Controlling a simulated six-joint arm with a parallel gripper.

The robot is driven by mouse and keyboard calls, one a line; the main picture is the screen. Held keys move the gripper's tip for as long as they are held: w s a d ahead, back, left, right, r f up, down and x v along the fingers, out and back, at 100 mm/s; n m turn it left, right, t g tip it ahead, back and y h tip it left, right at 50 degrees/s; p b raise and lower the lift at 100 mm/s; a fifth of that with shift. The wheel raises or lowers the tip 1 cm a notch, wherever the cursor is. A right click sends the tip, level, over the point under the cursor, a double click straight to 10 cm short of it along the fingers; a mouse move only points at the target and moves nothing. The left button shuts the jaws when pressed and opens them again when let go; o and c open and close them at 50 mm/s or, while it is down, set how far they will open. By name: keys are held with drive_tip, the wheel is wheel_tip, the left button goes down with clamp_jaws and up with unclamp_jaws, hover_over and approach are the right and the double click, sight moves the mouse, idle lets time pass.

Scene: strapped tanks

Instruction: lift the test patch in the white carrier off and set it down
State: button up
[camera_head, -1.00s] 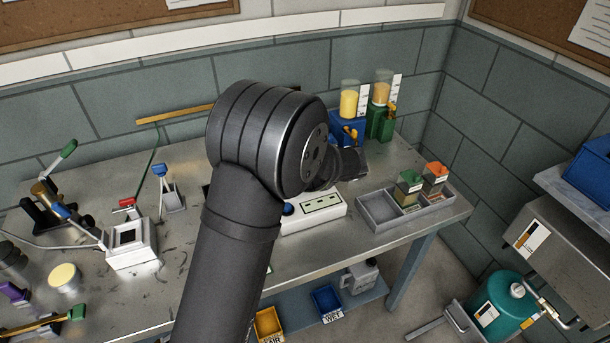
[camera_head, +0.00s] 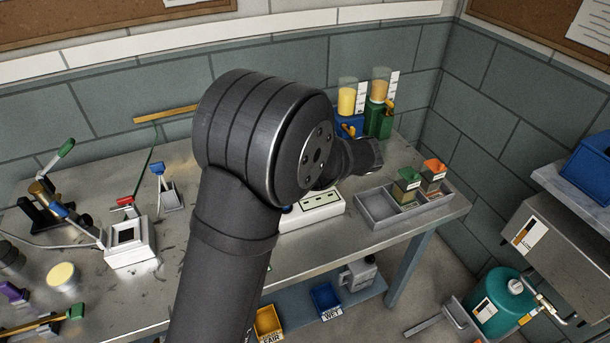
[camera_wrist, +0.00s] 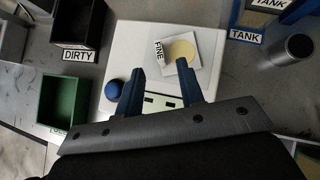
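The test patch (camera_wrist: 181,52) is a pale yellow disc in a small square white carrier (camera_wrist: 196,62) with a FINE label beside it. In the wrist view the carrier lies on top of a white box (camera_wrist: 130,40), which has a blue knob (camera_wrist: 114,90) and a panel with dark slots. My gripper (camera_wrist: 163,80) has two blue fingers, spread apart with nothing between them. In the head view the box (camera_head: 318,218) is partly behind my arm, and the patch and fingers are hidden.
In the wrist view a black DIRTY bin (camera_wrist: 58,22) and a green bin (camera_wrist: 44,100) stand left. A grey cylinder (camera_wrist: 294,50) stands right. In the head view a grey divided tray (camera_head: 372,224) with small containers is right of the box; strapped tanks (camera_head: 347,97) stand behind.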

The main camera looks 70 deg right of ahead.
drive_tip(key=v, duration=1.2)
drive_tip(key=x, duration=1.7)
drive_tip(key=shift+w+r, duration=0.15)
drive_tip(key=shift+r, duration=0.25)
